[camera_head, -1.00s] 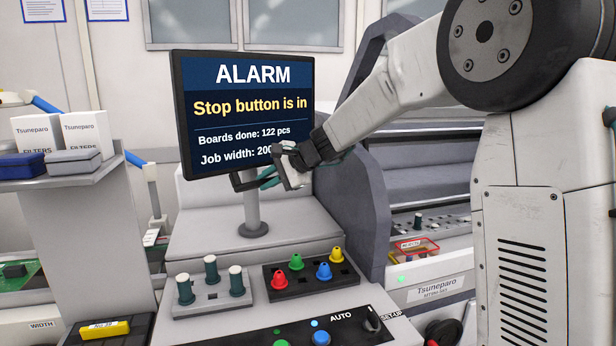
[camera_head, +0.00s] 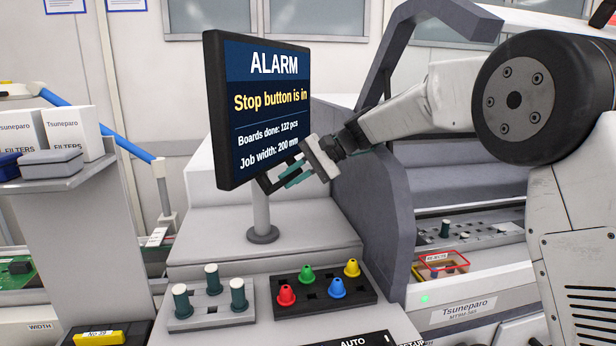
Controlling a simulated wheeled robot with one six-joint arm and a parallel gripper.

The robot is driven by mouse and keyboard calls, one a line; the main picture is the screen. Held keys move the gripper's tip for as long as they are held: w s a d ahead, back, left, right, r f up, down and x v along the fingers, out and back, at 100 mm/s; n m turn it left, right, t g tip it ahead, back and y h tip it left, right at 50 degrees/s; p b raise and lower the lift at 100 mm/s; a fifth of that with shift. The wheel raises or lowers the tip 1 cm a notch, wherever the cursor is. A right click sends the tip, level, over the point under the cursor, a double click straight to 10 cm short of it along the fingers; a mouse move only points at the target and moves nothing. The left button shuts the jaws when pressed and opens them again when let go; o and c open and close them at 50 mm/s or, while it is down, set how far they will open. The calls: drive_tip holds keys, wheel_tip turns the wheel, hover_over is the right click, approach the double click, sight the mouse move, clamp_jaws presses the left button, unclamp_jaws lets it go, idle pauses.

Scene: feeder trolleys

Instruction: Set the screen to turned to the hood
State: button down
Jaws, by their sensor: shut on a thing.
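The screen (camera_head: 258,109) is a dark panel on a grey post (camera_head: 261,215), reading "ALARM" and "Stop button is in". It faces toward the right of the picture, its left edge nearer to me. My gripper (camera_head: 283,179) is at the screen's lower right, shut on the screen's handle (camera_head: 270,185), a dark bar below the lower edge. The fingers cover most of the handle. The grey hood (camera_head: 370,170) with a curved side frame stands right of the screen, behind my arm.
Nozzle holders with white-topped pegs (camera_head: 211,301) and coloured cones (camera_head: 321,289) stand on the console in front. A shelf with filter boxes (camera_head: 65,135) is at the left. A tray with a red rim (camera_head: 444,262) lies at the right.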

drive_tip(key=shift+f, duration=0.15)
drive_tip(key=c, duration=1.4)
unclamp_jaws()
drive_tip(key=shift+a, duration=0.1)
drive_tip(key=v, duration=0.8)
